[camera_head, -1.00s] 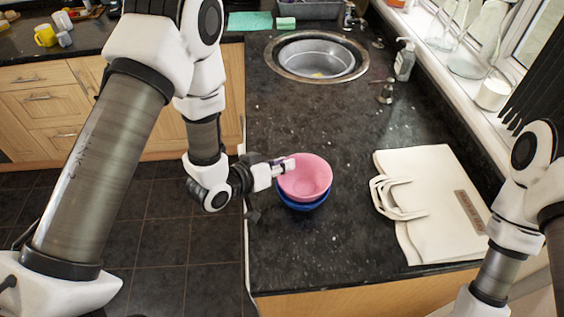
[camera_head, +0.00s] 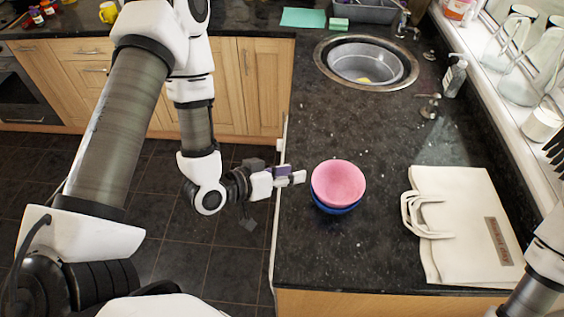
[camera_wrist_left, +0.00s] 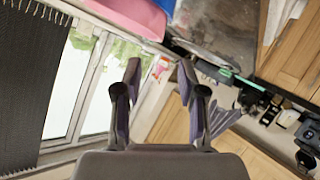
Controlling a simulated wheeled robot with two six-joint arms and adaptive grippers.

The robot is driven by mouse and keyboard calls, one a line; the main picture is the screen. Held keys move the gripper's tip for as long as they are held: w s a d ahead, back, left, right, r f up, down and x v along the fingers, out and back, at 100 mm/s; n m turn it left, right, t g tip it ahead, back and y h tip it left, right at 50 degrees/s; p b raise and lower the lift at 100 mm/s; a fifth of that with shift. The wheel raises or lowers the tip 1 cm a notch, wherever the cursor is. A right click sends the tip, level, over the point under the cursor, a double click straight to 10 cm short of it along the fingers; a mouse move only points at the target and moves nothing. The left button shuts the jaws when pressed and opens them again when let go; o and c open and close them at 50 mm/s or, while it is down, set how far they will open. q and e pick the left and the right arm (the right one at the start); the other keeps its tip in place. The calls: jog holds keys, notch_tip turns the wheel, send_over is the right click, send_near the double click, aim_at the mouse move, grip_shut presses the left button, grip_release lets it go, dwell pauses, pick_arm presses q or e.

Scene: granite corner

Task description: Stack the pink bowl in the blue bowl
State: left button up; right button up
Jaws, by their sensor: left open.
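The pink bowl (camera_head: 338,181) sits inside the blue bowl (camera_head: 334,208) on the dark granite counter, and only the blue bowl's lower side shows below it. My left gripper (camera_head: 298,177) is to the left of the bowls, apart from them, open and empty. In the left wrist view the open fingers (camera_wrist_left: 158,90) have nothing between them. The pink bowl (camera_wrist_left: 135,15) and a bit of the blue bowl (camera_wrist_left: 166,6) are at the top edge there. My right gripper is not in view.
A cream bag (camera_head: 465,225) with handles lies right of the bowls. A round sink (camera_head: 366,62) is set in the counter at the back, with a soap bottle (camera_head: 454,76) beside it. The counter's left edge runs under my left gripper. Granite between bowls and sink is clear.

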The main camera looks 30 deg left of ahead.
pick_arm(q)
jog(key=s+a+f+n+g+y+p, duration=0.1)
jog(key=s+a+f+g+y, duration=0.2)
jog(key=s+f+g, duration=0.45)
jog(key=s+a+f+g+y+p, duration=0.1)
jog(key=s+a+f+g+y, duration=0.25)
jog(key=s+f, duration=0.7)
notch_tip(320, 180, down, 9)
jog(key=s+d+b, duration=0.1)
jog(key=b, duration=1)
jog(key=shift+s+r, duration=0.15)
jog(key=shift+s, duration=0.1)
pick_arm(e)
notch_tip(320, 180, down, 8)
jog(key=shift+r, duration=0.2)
